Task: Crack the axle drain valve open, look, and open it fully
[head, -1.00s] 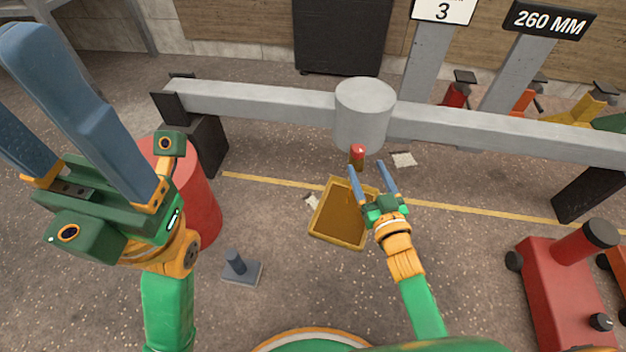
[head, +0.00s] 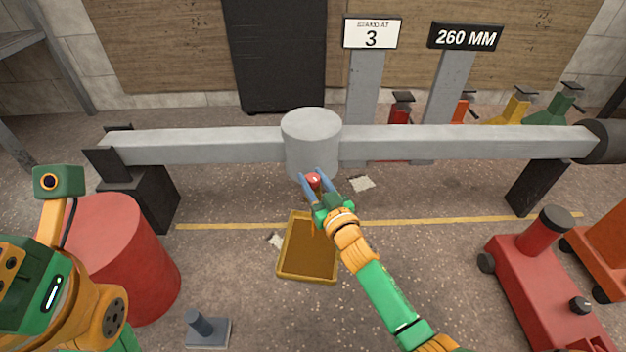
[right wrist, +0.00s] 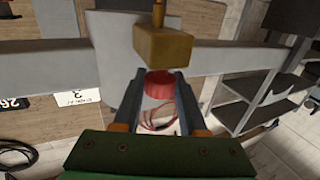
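The drain valve's red knob (head: 313,180) sits at the housing's lower front. In the right wrist view the knob (right wrist: 158,85) lies beside a brass valve body (right wrist: 163,47) with a narrow stem. My right gripper (head: 311,177) has its fingers on both sides of the knob, with no clear gap. A yellow-brown tray (head: 283,268) lies on the floor below; I cannot tell any liquid in it.
A red drum (head: 120,255) stands at the left beside a black axle support (head: 150,195). A small grey block with a peg (head: 208,330) is on the floor. A red wheeled jack (head: 540,290) stands at the right. Floor around the tray is mostly clear.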

